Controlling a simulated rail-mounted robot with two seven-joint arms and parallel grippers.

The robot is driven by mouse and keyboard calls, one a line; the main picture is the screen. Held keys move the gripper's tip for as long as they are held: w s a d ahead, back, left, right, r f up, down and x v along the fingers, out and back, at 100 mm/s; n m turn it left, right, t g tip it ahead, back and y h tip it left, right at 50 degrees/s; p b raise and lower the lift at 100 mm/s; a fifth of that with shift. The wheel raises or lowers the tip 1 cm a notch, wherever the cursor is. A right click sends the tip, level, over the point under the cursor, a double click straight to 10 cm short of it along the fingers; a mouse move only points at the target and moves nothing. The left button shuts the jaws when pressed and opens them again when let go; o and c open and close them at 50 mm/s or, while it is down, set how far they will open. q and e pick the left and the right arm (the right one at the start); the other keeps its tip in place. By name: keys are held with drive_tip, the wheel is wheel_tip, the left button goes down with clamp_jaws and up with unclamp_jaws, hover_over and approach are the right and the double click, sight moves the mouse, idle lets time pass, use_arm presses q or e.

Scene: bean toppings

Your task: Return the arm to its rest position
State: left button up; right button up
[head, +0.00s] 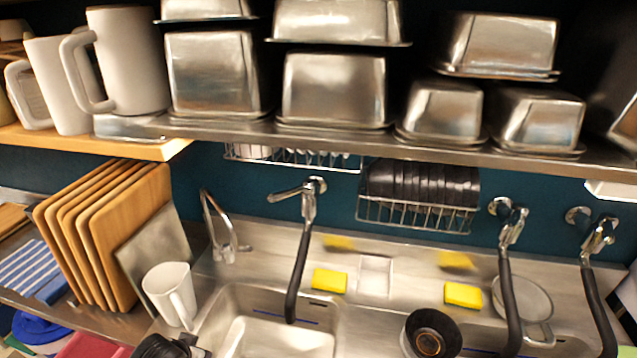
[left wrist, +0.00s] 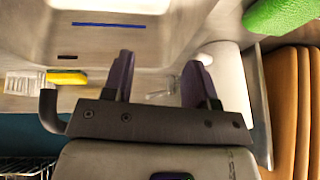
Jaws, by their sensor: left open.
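My left gripper (left wrist: 160,72) is open in the left wrist view, with its two dark fingers apart and nothing held between them. A white mug (head: 170,293) stands on the counter left of the sink in the head view. What looks like the same mug (left wrist: 232,85) shows beside and behind the right-hand finger in the left wrist view; I cannot tell whether they touch. A dark part at the bottom edge of the head view, below the mug, may be my left gripper. My right gripper is not in view.
Wooden cutting boards (head: 105,240) stand left of the mug. The steel sink (head: 235,303), hanging black-handled taps (head: 300,265) and yellow sponges (head: 330,280) lie to the right. A shelf (head: 340,139) with metal containers and white pitchers (head: 130,60) crosses above.

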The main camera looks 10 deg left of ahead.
use_arm(q)
drive_tip(key=s+d+r+m+t, duration=0.1)
drive_tip(key=s+d+r+m, duration=0.1)
drive_tip(key=s+d, duration=0.9)
drive_tip(key=s+d+f+g+h+p, duration=0.1)
drive_tip(key=s+d+f+g, duration=0.15)
drive_tip(key=s, duration=0.55)
drive_tip(key=s+d+f+g, duration=0.1)
drive_tip(key=s+f, duration=0.2)
drive_tip(key=s, duration=0.5)
wheel_tip(320, 180, up, 22)
drive_tip(key=p, duration=2.2)
wheel_tip(320, 180, down, 32)
drive_tip(key=b, duration=3.2)
drive_tip(key=shift+w+a+n, duration=0.15)
drive_tip(key=shift+w+n, duration=0.15)
drive_tip(key=shift+w, duration=0.05)
drive_tip(key=shift+t, duration=0.25)
